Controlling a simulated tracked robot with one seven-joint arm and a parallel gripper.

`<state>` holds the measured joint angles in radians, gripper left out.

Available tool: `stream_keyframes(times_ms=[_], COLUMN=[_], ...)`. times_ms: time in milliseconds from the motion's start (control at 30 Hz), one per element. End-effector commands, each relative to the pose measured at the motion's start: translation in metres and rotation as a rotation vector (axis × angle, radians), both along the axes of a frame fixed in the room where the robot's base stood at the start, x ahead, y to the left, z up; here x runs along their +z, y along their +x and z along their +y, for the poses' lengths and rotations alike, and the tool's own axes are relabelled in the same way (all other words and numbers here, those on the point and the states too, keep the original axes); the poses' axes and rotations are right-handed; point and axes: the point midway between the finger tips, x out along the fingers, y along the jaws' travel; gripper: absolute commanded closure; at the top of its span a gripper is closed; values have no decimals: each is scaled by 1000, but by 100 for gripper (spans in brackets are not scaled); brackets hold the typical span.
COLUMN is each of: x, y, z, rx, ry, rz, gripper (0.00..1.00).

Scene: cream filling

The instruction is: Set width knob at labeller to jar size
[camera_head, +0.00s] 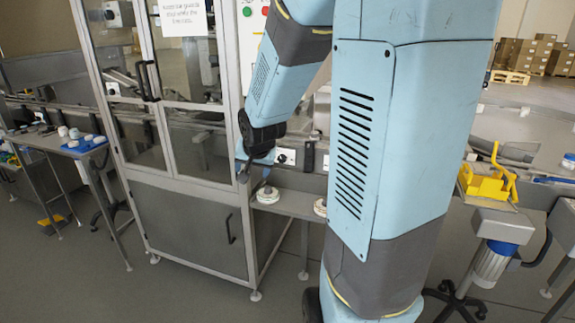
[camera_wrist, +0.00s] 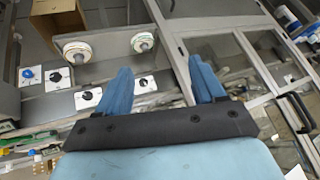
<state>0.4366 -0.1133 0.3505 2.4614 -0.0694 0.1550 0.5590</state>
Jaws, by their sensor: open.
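My gripper (camera_wrist: 163,75) is open and empty in the wrist view, its two blue fingers apart over the labeller front. In the head view my gripper (camera_head: 256,172) hangs beside the cabinet's right edge. Left of the fingers in the wrist view are a black knob (camera_wrist: 88,95) on a white plate, another black knob (camera_wrist: 54,76) and a blue knob (camera_wrist: 27,73). In the head view one dark knob (camera_head: 283,157) shows; my arm hides others.
Two round pieces, one at left (camera_wrist: 77,49) and one at right (camera_wrist: 142,42), sit on the grey shelf near the fingers. A glazed cabinet (camera_head: 190,150) stands close on the left. A yellow holder (camera_head: 487,183) is at right. Open floor lies in front.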

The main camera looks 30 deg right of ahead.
Motion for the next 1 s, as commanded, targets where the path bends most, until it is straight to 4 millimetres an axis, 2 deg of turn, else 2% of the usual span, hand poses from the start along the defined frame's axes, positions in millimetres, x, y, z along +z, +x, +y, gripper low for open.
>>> stream_keyframes(times_ms=[33, 200, 500, 700, 1000], x=[-14, -51, -110, -142, -175], y=[10, 40, 81, 102, 123], z=[-5, -15, -37, -52, -80], rx=[-27, -111, -295, -433, -666], ry=[30, 140, 386, 585, 921], rz=[-5, -53, -165, -255, -420], gripper=[31, 31, 31, 31, 31])
